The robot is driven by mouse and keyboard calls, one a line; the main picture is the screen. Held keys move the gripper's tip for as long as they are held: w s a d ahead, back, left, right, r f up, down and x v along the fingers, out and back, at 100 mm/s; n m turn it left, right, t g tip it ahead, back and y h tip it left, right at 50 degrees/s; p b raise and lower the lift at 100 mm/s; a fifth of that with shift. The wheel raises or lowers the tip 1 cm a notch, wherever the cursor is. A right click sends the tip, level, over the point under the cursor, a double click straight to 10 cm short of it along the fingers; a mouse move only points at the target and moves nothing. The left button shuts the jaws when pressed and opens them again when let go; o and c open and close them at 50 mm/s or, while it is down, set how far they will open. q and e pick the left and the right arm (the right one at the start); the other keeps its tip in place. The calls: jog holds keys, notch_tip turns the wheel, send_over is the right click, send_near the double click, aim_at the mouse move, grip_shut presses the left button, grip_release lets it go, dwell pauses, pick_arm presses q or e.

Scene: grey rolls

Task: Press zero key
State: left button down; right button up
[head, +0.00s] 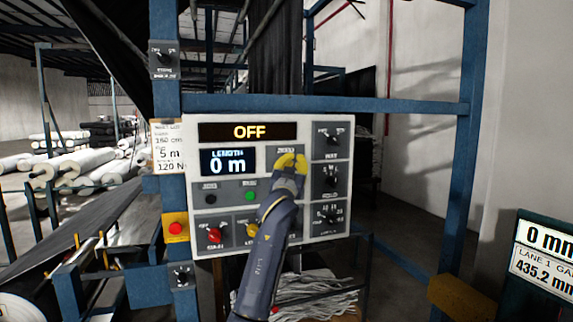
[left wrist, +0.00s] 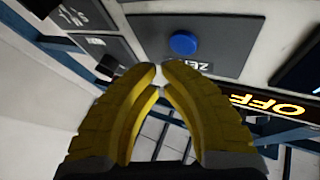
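The zero key is a round blue button (left wrist: 183,44) on a grey plate marked ZERO in the left wrist view. In the head view my left gripper hides the key, and only its small label shows above the fingers. My left gripper (head: 290,161) has yellow fingers, with the tips brought together and nothing between them. In the left wrist view the fingertips (left wrist: 160,70) lie just below the key in the picture, apart from it. The control panel (head: 342,233) is white, with an OFF display (head: 249,132) and a length display (head: 228,162) reading 0 m. My right gripper is not in view.
Black knobs (head: 331,137) line the panel's right side. A green button (head: 250,196), a red knob (head: 214,235) and a yellow knob (head: 252,229) sit lower left. A red stop button (head: 176,228) is beside the panel. Blue frame posts (head: 466,150) stand around it.

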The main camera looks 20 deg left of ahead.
pick_arm(q)
jog(key=shift+s+d, duration=0.65)
jog(key=shift+s, duration=0.25)
jog(key=shift+s+d, duration=0.6)
jog(key=shift+s, duration=0.3)
